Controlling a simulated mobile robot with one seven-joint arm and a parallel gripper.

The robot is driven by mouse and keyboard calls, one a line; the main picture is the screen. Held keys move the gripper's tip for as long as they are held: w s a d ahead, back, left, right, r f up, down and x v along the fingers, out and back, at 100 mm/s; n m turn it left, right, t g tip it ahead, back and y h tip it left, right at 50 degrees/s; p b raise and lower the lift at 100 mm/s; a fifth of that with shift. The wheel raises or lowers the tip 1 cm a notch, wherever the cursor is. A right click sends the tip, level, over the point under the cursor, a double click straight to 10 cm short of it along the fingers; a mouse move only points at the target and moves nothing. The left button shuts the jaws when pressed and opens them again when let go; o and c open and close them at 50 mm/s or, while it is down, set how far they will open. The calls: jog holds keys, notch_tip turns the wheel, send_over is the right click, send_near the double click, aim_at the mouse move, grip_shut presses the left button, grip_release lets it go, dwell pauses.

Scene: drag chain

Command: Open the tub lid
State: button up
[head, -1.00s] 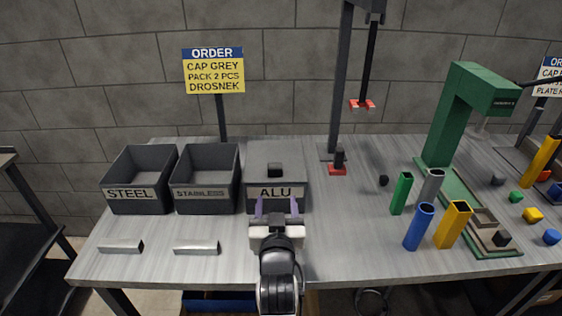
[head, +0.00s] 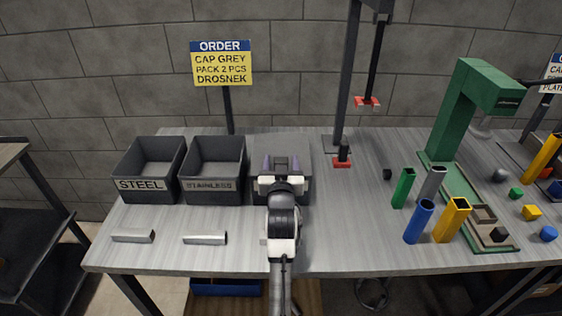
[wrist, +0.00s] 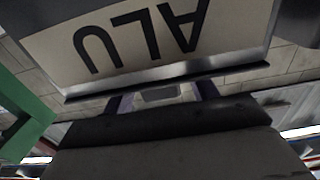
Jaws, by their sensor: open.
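The ALU tub (head: 304,193) is the rightmost of the row of grey tubs. Its flat grey lid (head: 283,141) lies on top and covers it. My gripper (head: 282,163) is over the lid with its two purple fingers apart. A dark shape, apparently the lid's knob (head: 281,164), shows between the fingers; I cannot tell whether they touch it. My arm hides most of the tub's front in the head view. The wrist view shows the ALU label (wrist: 140,38) upside down and close up, with the fingers partly hidden behind dark edges.
Open STEEL (head: 142,184) and STAINLESS (head: 211,186) tubs stand to the left. Two metal bars (head: 205,239) lie in front of them. Coloured tubes and a green press (head: 446,120) are farther right.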

grip_shut()
dwell(0.3)
jog(key=shift+w+r, duration=0.1)
jog(key=shift+r, duration=0.1)
